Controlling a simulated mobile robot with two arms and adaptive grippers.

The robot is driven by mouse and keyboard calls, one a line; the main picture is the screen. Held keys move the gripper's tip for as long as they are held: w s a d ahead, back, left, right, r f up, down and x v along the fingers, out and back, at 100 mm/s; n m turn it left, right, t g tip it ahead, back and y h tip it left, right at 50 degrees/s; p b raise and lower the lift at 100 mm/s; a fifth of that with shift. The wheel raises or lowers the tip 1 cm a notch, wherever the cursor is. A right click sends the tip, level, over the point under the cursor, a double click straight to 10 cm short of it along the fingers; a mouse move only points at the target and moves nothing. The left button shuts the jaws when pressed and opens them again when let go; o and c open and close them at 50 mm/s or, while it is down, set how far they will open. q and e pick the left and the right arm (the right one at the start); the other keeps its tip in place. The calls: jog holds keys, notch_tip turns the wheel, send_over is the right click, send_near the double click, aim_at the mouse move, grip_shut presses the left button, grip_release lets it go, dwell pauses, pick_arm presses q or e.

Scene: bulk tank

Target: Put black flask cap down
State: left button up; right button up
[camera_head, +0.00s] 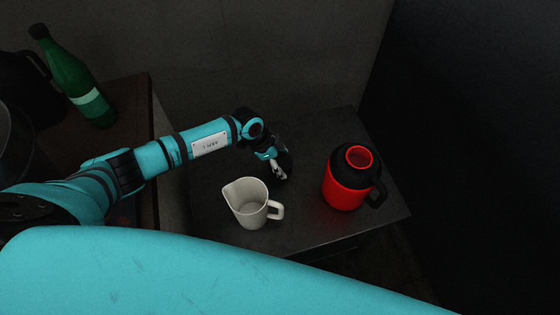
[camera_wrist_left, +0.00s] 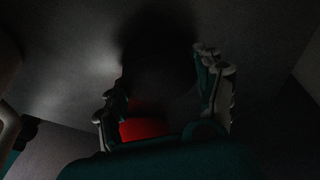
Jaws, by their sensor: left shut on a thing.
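The red flask (camera_head: 345,192) with a black collar and black handle stands upright on the dark table, its red mouth uncovered. My left gripper (camera_head: 277,168) is over the table, left of the flask and behind the white jug. It is shut on the black flask cap (camera_head: 286,163), which is dark and partly hidden by the fingers. In the left wrist view the cap (camera_wrist_left: 160,75) is a dark shape between the fingers, with a red patch below it. I cannot tell whether the cap touches the table. My right gripper is not in view.
A white jug (camera_head: 247,207) stands close in front of my left gripper. A green bottle (camera_head: 78,82) stands on a brown surface (camera_head: 134,103) at the left. The dark table (camera_head: 330,125) has free room behind the flask and at its front right corner.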

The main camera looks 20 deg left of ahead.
pick_arm(q)
jog(key=o, duration=0.8)
jog(key=shift+f, duration=0.1)
jog(key=shift+c, duration=0.2)
jog(key=p+v, duration=0.1)
jog(key=v, duration=1.1)
